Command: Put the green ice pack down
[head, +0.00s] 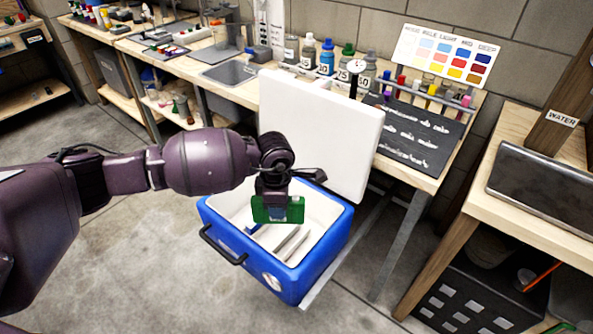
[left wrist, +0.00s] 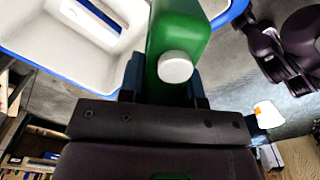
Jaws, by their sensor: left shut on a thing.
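My left gripper (head: 275,194) is shut on the green ice pack (head: 297,209), a flat green block hanging below the fingers. In the left wrist view the green ice pack (left wrist: 178,30) sits between the two fingers, with its white round cap toward the camera. In the head view the pack overlaps the opening of a blue cooler (head: 262,279) with a white inside. How high it hangs is hard to tell. The cooler's white lid (head: 325,125) stands open behind. My right gripper is not in view.
Grey bars (head: 292,243) and a small blue item lie on the cooler's floor. A workbench with bottles (head: 327,58), a dark tray (head: 418,135) and a colour chart (head: 446,55) stands behind. Another wooden bench (head: 470,205) is at the right. The floor at left front is clear.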

